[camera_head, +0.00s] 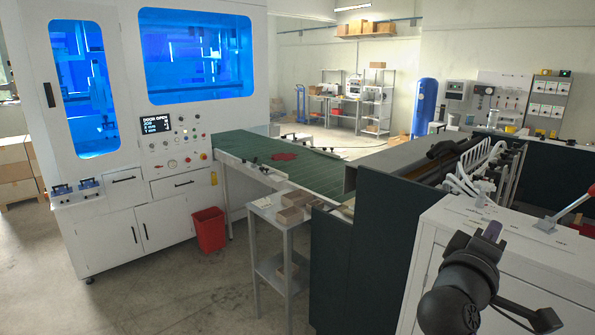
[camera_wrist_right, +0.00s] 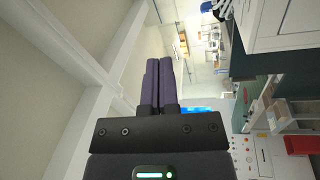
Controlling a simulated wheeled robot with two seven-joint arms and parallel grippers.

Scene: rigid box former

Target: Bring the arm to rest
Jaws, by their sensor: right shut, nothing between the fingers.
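My right gripper (camera_head: 492,232) shows at the lower right of the head view, raised in front of the white cabinet with the lever. Its dark forearm and wrist come up from the bottom edge. In the right wrist view the gripper's two purple-grey fingers (camera_wrist_right: 167,62) lie side by side, shut, with nothing between them. No object touches the fingers. My left gripper is in neither view.
A white cabinet (camera_head: 510,265) with a red-handled lever (camera_head: 565,212) stands close behind my right arm. A dark green panel (camera_head: 365,265) and a small grey table (camera_head: 282,225) with brown boxes stand to its left. A red bin (camera_head: 209,230) sits before the white machine (camera_head: 150,190). Floor at lower left is clear.

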